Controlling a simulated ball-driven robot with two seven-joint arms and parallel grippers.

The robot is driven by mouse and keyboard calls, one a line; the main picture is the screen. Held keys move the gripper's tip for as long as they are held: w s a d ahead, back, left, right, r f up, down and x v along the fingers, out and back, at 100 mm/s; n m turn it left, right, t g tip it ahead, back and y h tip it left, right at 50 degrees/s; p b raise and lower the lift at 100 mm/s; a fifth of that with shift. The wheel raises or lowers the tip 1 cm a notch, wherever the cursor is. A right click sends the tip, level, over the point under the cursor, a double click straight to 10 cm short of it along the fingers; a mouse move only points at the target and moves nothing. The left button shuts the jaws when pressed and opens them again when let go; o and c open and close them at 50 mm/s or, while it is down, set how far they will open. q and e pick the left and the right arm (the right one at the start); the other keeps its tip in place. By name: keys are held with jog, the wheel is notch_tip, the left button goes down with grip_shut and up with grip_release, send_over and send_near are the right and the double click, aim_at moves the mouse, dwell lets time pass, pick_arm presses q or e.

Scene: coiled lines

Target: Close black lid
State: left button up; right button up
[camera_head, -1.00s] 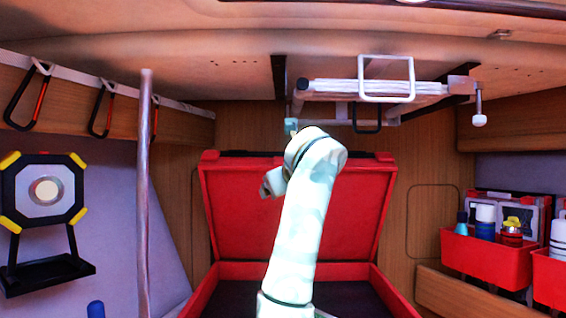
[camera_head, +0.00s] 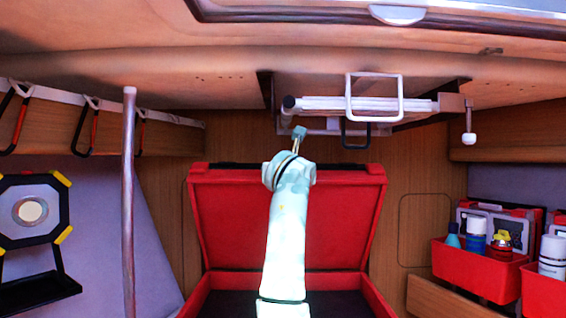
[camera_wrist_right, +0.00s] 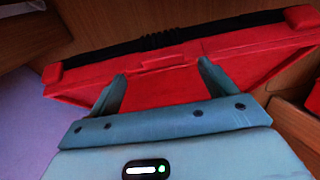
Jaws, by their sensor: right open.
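A red case (camera_head: 374,300) with a dark interior stands in the middle of the head view. Its lid (camera_head: 225,225) is up, showing a red inner face and a black strip along the top edge. The lid's top edge (camera_wrist_right: 245,42) crosses the right wrist view. My right arm rises in front of the case and hides part of the lid. My right gripper (camera_head: 299,134) appears just above the lid's top edge. In the right wrist view, the right gripper (camera_wrist_right: 162,82) is open with nothing between its fingers. I cannot tell whether it touches the lid. My left gripper is out of view.
A folded rack with a white frame (camera_head: 374,97) hangs above the lid. A grey pole (camera_head: 127,200) and a work light (camera_head: 30,210) are at the left. Red bins (camera_head: 470,268) with bottles stand at the right. Carabiners hang at upper left.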

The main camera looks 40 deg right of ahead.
jog(key=p+x, duration=0.2)
jog(key=x, duration=0.3)
jog(key=shift+w+d, duration=0.1)
jog(key=shift+w, duration=0.05)
jog(key=shift+c, duration=0.3)
